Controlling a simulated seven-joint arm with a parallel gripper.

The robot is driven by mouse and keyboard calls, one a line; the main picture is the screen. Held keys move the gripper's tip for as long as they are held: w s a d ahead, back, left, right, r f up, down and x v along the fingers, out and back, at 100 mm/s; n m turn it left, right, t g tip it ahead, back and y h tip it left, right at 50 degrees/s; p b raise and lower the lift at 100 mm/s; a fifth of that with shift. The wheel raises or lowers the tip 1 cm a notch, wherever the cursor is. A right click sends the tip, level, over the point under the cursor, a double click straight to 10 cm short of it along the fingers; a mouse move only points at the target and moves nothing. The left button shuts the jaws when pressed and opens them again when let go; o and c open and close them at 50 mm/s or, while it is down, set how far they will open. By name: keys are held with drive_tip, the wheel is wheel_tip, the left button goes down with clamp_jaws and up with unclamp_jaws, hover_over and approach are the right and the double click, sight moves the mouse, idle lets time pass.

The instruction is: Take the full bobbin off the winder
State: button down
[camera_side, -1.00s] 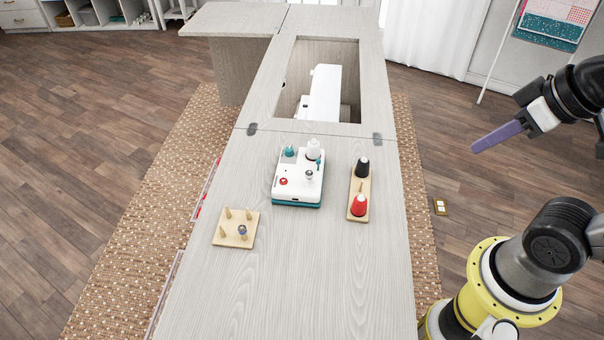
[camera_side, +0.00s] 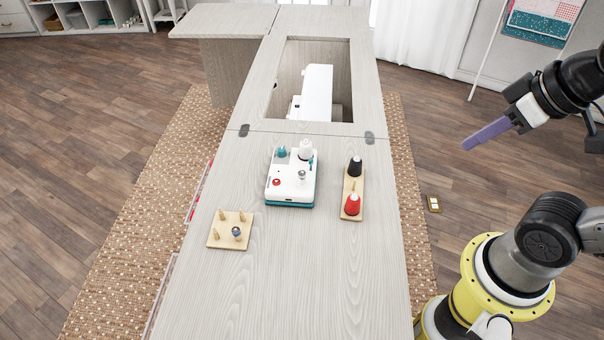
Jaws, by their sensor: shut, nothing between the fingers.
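The white winder (camera_side: 291,184) with a teal base stands on the cabinet top. A small teal piece (camera_side: 282,152), which looks like a wound bobbin, sits at its back left corner. A white spool (camera_side: 306,151) stands at its back right, a shiny metal knob-like part (camera_side: 302,175) in front of that, and a red button (camera_side: 276,182) at the front left. My gripper (camera_side: 466,147), with purple fingers, is shut and empty. It hangs in the air right of the cabinet, well away from the winder, pointing left and down.
A wooden peg board (camera_side: 217,242) with several pegs and a bluish-grey bobbin (camera_side: 236,231) lies front left. A wooden rack (camera_side: 359,212) with black (camera_side: 355,166) and red (camera_side: 352,204) cones stands right of the winder. Behind is an opening with a white machine (camera_side: 317,92). The front cabinet top is clear.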

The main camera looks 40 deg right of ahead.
drive_tip(key=c, duration=0.6)
unclamp_jaws()
drive_tip(key=shift+c, duration=0.2)
